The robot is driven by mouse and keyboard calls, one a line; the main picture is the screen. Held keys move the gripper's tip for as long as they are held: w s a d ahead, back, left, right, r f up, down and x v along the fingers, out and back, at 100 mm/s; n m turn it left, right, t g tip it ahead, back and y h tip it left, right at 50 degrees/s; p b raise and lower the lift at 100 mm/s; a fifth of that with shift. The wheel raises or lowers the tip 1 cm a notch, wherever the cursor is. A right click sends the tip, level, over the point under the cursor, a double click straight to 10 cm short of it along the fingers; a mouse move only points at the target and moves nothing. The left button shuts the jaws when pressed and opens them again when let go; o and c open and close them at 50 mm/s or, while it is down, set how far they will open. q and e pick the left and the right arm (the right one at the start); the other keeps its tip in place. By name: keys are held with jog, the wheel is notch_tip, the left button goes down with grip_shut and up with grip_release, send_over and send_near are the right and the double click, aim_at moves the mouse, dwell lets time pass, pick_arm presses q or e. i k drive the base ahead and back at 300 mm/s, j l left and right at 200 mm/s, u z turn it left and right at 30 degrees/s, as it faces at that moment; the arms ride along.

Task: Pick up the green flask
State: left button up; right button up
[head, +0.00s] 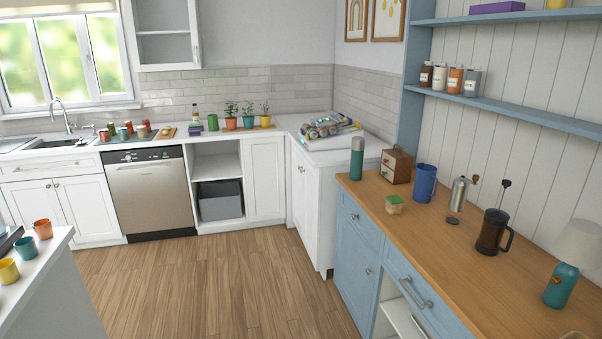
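The green flask (357,164) stands upright at the far left end of the wooden counter (455,236), near its back corner. It has a green body and a grey top. Nothing visibly holds the flask. Neither of my grippers shows in the head view.
Along the counter stand a blue pitcher (424,183), a metal grinder (457,197), a French press (492,232) and a teal-based lamp (562,286). A blue shelf (506,110) hangs above. An island with cups (52,262) is at left. Open wooden floor (205,288) lies between.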

aim_at(357, 142)
jog(key=i+j+u, duration=0.15)
jog(key=i, duration=0.75)
jog(key=i+j+u, duration=0.2)
jog(key=i, duration=0.75)
jog(key=i+j+z, duration=0.1)
jog(key=i+z, duration=0.3)
jog(key=i+j+z, duration=0.3)
jog(key=i+z, duration=0.15)
jog(key=i, duration=0.15)
jog(key=i+j+z, duration=0.85)
jog(key=j, duration=0.15)
jog(key=k, duration=0.05)
